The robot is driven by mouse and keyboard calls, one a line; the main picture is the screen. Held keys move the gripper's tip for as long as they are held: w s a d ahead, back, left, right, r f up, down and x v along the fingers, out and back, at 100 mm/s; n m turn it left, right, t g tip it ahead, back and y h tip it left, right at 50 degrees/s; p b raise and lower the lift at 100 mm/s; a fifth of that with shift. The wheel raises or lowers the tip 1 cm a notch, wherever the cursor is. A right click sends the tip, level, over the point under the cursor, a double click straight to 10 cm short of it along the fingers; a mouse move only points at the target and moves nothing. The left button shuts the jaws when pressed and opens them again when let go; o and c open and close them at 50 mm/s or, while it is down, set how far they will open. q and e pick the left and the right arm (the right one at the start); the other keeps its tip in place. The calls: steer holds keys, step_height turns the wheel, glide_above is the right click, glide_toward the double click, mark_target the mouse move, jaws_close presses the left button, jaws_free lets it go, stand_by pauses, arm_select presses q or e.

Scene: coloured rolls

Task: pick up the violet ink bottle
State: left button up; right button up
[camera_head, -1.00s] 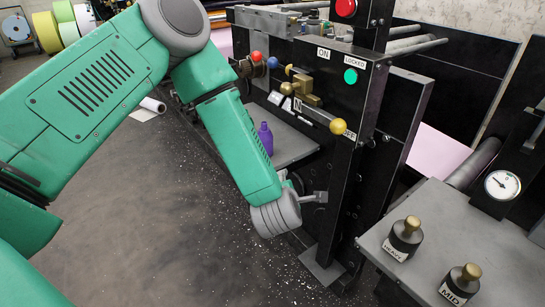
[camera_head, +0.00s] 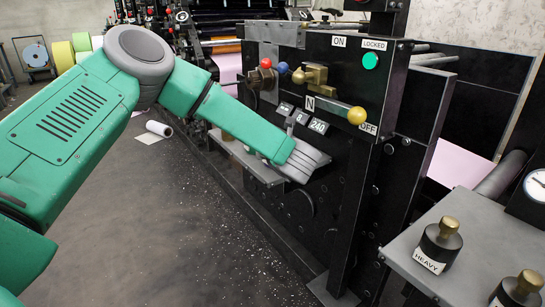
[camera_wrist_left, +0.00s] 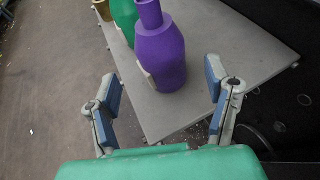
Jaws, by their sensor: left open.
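The violet ink bottle (camera_wrist_left: 160,55) stands upright near the end of a grey shelf (camera_wrist_left: 205,40) in the left wrist view. It has a narrow neck and a pale label on its side. My left gripper (camera_wrist_left: 161,80) is open and empty, with one blue-padded finger on each side of the bottle in the picture. Clear gaps show between the bottle and both fingers. In the head view my left forearm and grey wrist (camera_head: 303,160) cover the violet bottle and the fingers. My right gripper is not in view.
A green bottle (camera_wrist_left: 124,20) stands close behind the violet one, with a gold bottle (camera_wrist_left: 102,8) beyond. A black press with a brass lever and yellow ball (camera_head: 357,115) rises beside the shelf. A weight labelled HEAVY (camera_head: 438,245) stands on a grey table (camera_head: 470,225) at right.

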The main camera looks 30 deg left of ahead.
arm_select(q)
steer(key=b+x, duration=0.2)
steer(key=x, duration=0.2)
steer(key=shift+w+a, duration=0.2)
steer(key=shift+w, duration=0.15)
steer(key=shift+w+a+b, duration=0.2)
steer(key=shift+a+b, duration=0.05)
steer(key=shift+b, duration=0.05)
steer(key=c, duration=1.4)
